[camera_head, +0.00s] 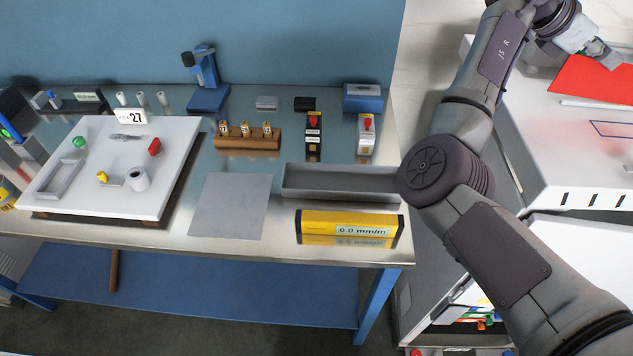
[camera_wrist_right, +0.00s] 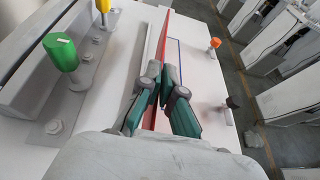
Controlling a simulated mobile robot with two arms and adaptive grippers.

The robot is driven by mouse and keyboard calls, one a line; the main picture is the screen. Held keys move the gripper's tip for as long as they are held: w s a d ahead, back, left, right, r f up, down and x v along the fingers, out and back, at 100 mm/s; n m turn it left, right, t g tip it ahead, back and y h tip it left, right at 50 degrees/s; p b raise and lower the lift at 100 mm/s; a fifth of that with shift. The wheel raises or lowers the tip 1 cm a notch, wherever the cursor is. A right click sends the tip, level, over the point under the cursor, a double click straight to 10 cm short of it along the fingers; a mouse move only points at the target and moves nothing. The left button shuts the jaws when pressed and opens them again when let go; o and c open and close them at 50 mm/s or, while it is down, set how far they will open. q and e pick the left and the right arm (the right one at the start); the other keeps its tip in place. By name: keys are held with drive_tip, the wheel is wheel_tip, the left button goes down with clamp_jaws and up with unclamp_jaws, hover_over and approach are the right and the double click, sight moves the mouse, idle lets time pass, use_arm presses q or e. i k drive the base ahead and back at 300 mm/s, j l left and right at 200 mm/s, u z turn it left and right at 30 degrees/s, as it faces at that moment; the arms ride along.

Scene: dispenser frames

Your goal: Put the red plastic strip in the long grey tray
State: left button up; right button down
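The red plastic strip (camera_head: 592,80) is at the upper right of the head view, over a white surface, and runs out of the frame. In the right wrist view the strip (camera_wrist_right: 169,37) shows as a thin edge running between the fingers. My right gripper (camera_head: 607,54) is at the strip's upper edge. In the wrist view its green-padded fingers (camera_wrist_right: 163,88) are closed on the strip. The long grey tray (camera_head: 330,196) lies on the workbench, empty where visible; my right arm hides its right end. My left gripper is not in view.
A yellow level (camera_head: 348,244) lies in front of the tray, and a grey plate (camera_head: 232,206) to its left. Two small dispensers (camera_head: 314,135) and a wooden holder (camera_head: 247,142) stand behind. Green (camera_wrist_right: 61,52) and orange (camera_wrist_right: 214,43) knobs stand near the right gripper.

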sight(342, 185)
drive_tip(key=j+z, duration=0.15)
drive_tip(key=j, duration=0.6)
drive_tip(key=j+z, duration=0.1)
drive_tip(key=j, duration=0.65)
drive_tip(key=k+j+z, duration=0.15)
drive_tip(key=j, duration=0.55)
drive_tip(key=k+j+z, duration=0.1)
drive_tip(key=j, duration=0.65)
drive_tip(key=i+j, duration=0.15)
drive_tip(key=i+j+z, duration=0.1)
drive_tip(key=j, duration=0.3)
drive_tip(key=i+j, duration=0.15)
drive_tip(key=j, duration=0.1)
